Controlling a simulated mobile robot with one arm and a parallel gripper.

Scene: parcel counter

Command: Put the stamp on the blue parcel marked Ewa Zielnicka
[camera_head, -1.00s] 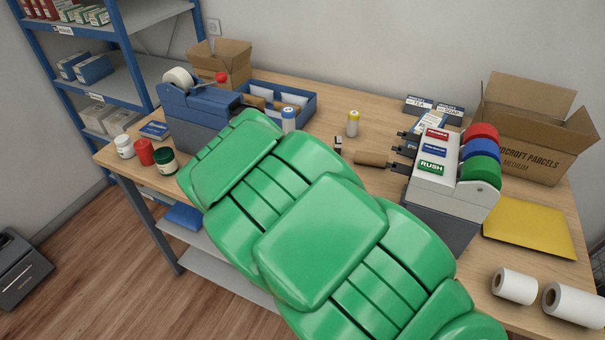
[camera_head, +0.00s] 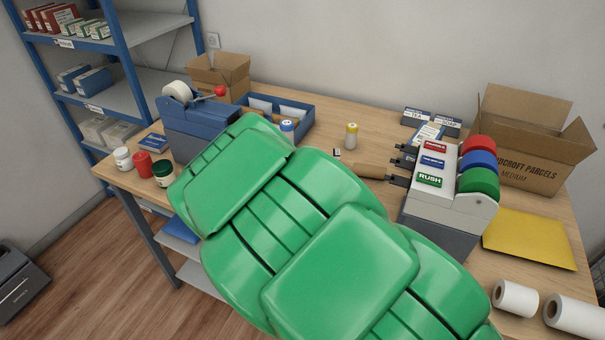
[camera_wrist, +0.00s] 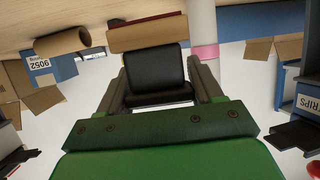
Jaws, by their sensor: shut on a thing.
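In the wrist view my gripper (camera_wrist: 158,62) is shut on a stamp (camera_wrist: 150,35), which seems to have a dark block between the fingers and a wooden base with a red edge beyond them. In the head view my green arm covers the gripper and the stamp. A flat blue thing (camera_head: 180,229) lies on the lower shelf of the table, partly behind the arm; I see no name on it. A blue box with a white label (camera_wrist: 42,66) is at the left of the wrist view. I cannot read Ewa Zielnicka anywhere.
Shelves (camera_head: 140,90) stand at the left.

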